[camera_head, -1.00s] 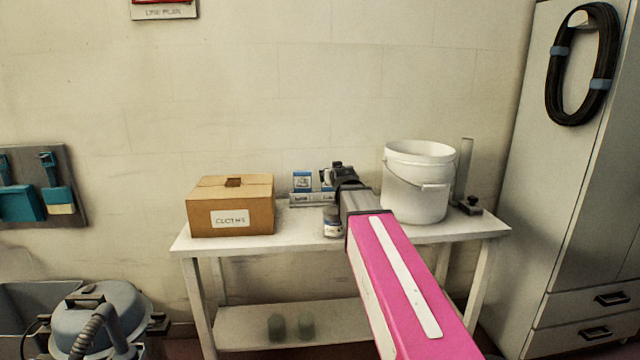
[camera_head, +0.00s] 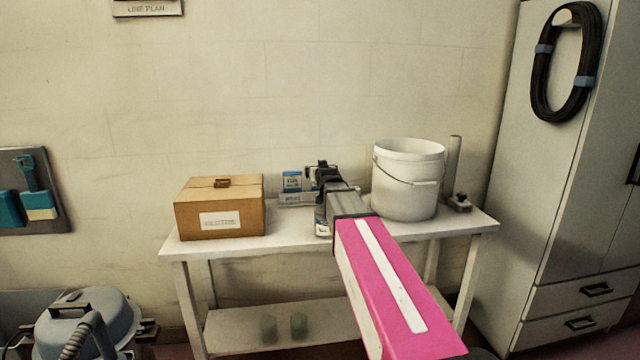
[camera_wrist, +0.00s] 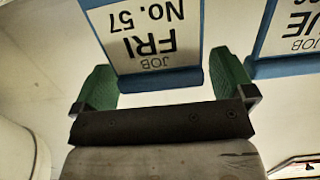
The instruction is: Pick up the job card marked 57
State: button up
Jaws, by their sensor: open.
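The job card marked 57 (camera_wrist: 155,38), white with blue edging and the words JOB FRI, shows upside down in the wrist view. My gripper (camera_wrist: 163,86) is open, with one green finger on each side of the card's lower-edge area; I cannot tell whether either touches it. A second card (camera_wrist: 288,35), reading JOB and part of a day name, stands to the right in the wrist view. In the head view this second card (camera_head: 291,182) shows left of my gripper (camera_head: 317,172), which largely hides the 57 card.
A cardboard box (camera_head: 220,218) stands left on the white table (camera_head: 260,248), and a white bucket (camera_head: 408,185) stands close on the right. A clamp-like item (camera_head: 459,202) is beyond the bucket. A tall cabinet (camera_head: 560,200) is at right, a vacuum (camera_head: 85,325) at lower left.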

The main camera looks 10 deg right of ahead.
jog(key=c, duration=0.8)
jog(key=shift+c, duration=0.2)
